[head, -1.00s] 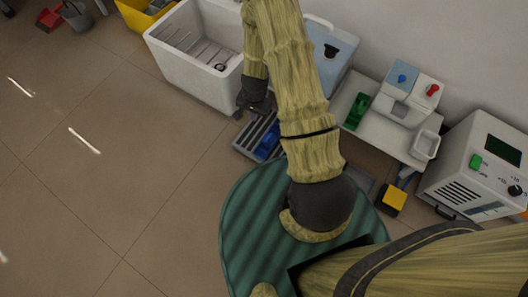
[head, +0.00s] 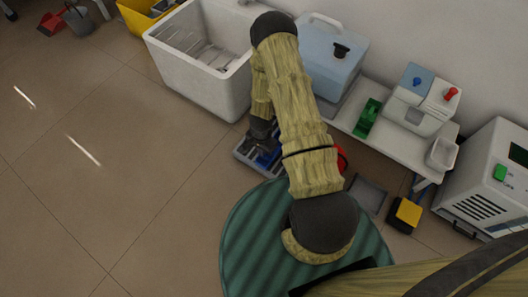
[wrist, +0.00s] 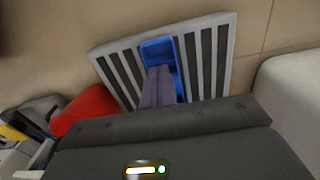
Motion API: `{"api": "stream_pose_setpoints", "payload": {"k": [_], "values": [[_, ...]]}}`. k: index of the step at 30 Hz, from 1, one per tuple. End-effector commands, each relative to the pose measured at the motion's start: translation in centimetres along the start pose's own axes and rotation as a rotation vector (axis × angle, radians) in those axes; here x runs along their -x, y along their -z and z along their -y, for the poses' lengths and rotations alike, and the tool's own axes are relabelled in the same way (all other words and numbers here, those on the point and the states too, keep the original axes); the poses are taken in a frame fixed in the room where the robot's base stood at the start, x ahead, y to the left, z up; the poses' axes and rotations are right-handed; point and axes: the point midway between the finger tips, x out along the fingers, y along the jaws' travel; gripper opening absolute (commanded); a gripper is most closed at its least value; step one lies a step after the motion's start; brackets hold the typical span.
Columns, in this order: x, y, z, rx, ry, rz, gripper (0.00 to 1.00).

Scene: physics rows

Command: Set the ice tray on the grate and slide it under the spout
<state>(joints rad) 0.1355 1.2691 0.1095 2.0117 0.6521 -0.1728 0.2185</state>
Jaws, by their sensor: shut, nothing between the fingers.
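A grate (head: 243,151) with dark slots in a pale frame lies on the floor in front of the white basin. It fills the upper middle of the wrist view (wrist: 215,60). A blue tray-like piece (wrist: 158,48), apparently the ice tray, lies at the grate's middle, partly hidden by my fingers. It also shows in the head view (head: 268,158). My gripper (wrist: 158,70) is shut and empty, its fingers pointing at the blue piece; I cannot tell whether they touch it. A dispenser (head: 418,98) with a blue and a red tap stands on the bench; its spout is not clear.
A white basin (head: 190,75) stands behind the grate. The low bench (head: 385,140) holds a pale blue jug (head: 325,60) and a green object (head: 367,118). A red object (wrist: 85,107) is beside the grate. A white machine (head: 485,185) stands right.

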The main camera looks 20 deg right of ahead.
Motion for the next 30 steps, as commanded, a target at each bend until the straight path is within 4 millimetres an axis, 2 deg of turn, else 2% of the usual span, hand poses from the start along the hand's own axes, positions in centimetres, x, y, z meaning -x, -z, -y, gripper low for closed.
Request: {"api": "stream_pose_setpoints", "payload": {"k": [18,24,30], "values": [[-9.9,0.0,-0.1,-0.001,-0.001,0.001,0.0],[-9.8,2.8,0.0,-0.001,0.001,-0.003,0.0],[-9.4,4.0,0.0,0.0,0.0,0.0,0.0]]}}
